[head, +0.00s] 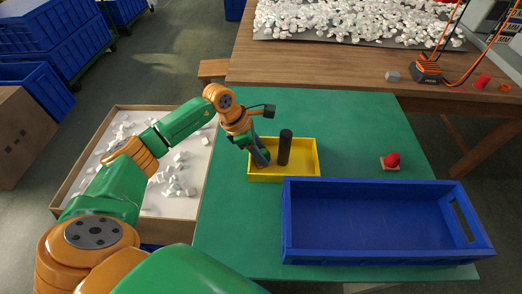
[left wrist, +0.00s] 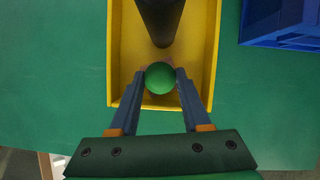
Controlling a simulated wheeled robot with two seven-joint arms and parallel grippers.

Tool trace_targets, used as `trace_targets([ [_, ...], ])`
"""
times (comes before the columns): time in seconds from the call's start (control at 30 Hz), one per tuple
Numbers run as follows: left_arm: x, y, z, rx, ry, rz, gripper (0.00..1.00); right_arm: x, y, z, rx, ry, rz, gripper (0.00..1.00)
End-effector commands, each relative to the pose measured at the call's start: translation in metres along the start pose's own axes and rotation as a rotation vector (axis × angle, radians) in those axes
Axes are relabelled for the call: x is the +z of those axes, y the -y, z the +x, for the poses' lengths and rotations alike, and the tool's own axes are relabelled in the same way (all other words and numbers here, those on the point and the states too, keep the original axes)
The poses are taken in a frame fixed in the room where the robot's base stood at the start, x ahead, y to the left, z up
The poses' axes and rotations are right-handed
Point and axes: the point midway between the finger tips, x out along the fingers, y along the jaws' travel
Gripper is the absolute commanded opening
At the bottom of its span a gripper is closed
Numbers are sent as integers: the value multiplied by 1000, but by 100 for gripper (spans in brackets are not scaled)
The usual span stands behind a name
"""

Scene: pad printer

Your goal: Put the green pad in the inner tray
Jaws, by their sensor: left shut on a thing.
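The green pad (left wrist: 159,78) shows in the left wrist view as a round green dome between my left fingertips. My left gripper (head: 262,160) is shut on it, with a finger on each side, and reaches down over the left part of the yellow tray (head: 309,175). In the head view the gripper hides the pad. In the left wrist view the pad is over the yellow tray (left wrist: 213,50); I cannot tell whether it touches the tray floor. My right gripper is not in view.
A dark cylinder (head: 285,148) stands upright in the yellow tray, close beside my gripper. A large blue crate (head: 380,250) stands in front, to the right. A red pad (head: 392,159) sits at the right on the green table (head: 350,125). A box with white pieces (head: 190,215) is at left.

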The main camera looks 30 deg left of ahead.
Motion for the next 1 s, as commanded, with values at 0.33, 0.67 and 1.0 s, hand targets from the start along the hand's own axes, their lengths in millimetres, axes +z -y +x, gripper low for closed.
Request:
trace_targets([
  [0.33,-1,0,2,0,0,0,77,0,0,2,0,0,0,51],
  [0.67,0,-1,-22,5,2,1,77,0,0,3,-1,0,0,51],
  [1.0,0,-1,-108,3,2,0,77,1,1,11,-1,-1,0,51],
])
